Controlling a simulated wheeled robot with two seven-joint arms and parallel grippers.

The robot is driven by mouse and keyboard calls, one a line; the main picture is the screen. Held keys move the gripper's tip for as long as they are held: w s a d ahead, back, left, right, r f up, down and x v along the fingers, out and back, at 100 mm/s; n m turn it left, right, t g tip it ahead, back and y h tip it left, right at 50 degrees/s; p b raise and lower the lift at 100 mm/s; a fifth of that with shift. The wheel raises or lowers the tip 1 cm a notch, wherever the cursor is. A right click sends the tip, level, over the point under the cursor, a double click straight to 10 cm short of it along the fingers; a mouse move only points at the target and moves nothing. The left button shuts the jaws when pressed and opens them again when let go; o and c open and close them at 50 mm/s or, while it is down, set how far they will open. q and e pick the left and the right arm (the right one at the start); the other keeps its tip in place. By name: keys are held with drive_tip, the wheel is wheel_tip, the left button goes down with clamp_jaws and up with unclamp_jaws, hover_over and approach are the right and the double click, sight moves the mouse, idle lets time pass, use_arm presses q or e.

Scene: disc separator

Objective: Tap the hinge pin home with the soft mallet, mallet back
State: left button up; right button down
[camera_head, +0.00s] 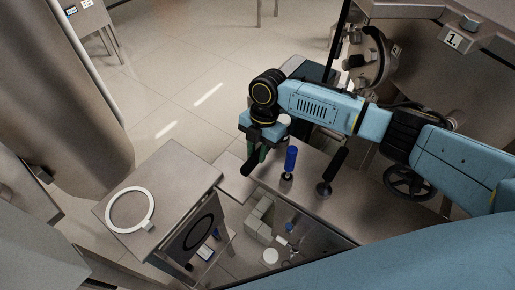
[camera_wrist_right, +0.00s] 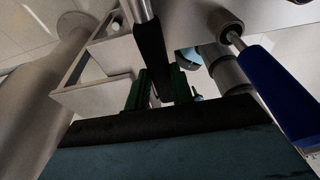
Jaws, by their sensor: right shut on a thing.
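My right gripper (camera_head: 262,152) is at the left end of the steel bench. In the right wrist view its green fingers (camera_wrist_right: 151,90) are shut on a black handle (camera_wrist_right: 150,48) with a bright metal shaft. The handle's black end (camera_head: 250,165) shows below the gripper in the head view. I take this tool for the mallet; its head is not clearly seen, though a pale round shape (camera_head: 284,119) shows beside the gripper. I cannot pick out the hinge pin. My left gripper is not in view.
A blue-handled tool (camera_head: 291,160) stands close right of the gripper; it also shows in the right wrist view (camera_wrist_right: 275,88). A black-handled tool (camera_head: 333,166) stands farther right. A round bolted flange (camera_head: 371,57) is behind. An open bin (camera_head: 318,241) holds small items. A white ring (camera_head: 130,192) lies left.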

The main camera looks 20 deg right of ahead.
drive_tip(key=shift+f, duration=0.45)
idle(0.3)
drive_tip(key=shift+f+b, duration=0.6)
drive_tip(key=shift+b, duration=0.1)
drive_tip(key=c, duration=1.1)
unclamp_jaws()
drive_tip(key=shift+c, duration=0.2)
drive_tip(key=shift+f, duration=0.1)
drive_tip(key=shift+s+a+p, duration=0.25)
drive_tip(key=shift+p, duration=0.05)
drive_tip(key=s+a+p, duration=0.1)
drive_tip(key=a, duration=0.1)
drive_tip(key=s+a+p, duration=0.1)
drive_tip(key=s+a, duration=0.1)
drive_tip(key=s+a+p, duration=0.2)
drive_tip(key=shift+a, duration=0.2)
drive_tip(key=shift+s+a, duration=0.35)
drive_tip(key=shift+a, duration=0.2)
